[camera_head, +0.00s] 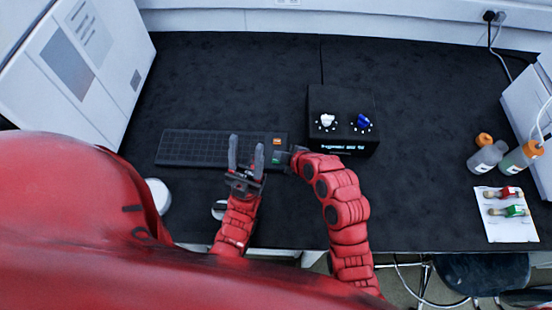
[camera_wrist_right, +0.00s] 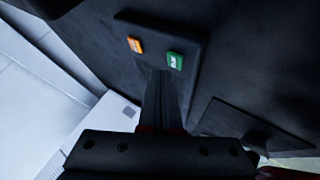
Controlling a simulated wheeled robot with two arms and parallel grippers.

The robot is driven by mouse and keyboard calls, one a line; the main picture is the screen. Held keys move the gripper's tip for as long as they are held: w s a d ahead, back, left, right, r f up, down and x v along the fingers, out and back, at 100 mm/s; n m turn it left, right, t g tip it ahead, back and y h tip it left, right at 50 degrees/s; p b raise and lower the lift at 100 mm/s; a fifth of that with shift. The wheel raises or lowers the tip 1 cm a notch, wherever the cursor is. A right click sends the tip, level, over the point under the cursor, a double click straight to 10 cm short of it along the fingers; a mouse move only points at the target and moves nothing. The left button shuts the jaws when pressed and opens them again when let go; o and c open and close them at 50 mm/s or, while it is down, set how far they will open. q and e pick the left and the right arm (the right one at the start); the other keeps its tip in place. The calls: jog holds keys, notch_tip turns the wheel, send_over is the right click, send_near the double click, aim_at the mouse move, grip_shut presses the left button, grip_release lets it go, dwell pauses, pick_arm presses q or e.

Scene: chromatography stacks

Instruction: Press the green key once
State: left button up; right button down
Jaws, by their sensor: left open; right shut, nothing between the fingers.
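The green key (camera_head: 276,160) is at the right end of a dark keyboard (camera_head: 190,148). An orange key (camera_head: 277,141) is on the same end, farther back. In the right wrist view the green key (camera_wrist_right: 175,61) and the orange key (camera_wrist_right: 135,45) are both clear. My right gripper (camera_head: 288,157) is shut and empty, just right of the green key in the head view. In its wrist view the closed fingertips (camera_wrist_right: 162,76) appear close to the green key; contact cannot be told. My left gripper (camera_head: 246,150) is open and empty over the keyboard, left of the green key.
A black box (camera_head: 340,100) with a white knob (camera_head: 326,120) and a blue knob (camera_head: 363,122) stands behind my right arm. Bottles (camera_head: 487,155) and a white tray (camera_head: 495,228) with small vials are at the right. The back of the dark bench is clear.

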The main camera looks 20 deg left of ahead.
jog(key=shift+r, duration=2.45)
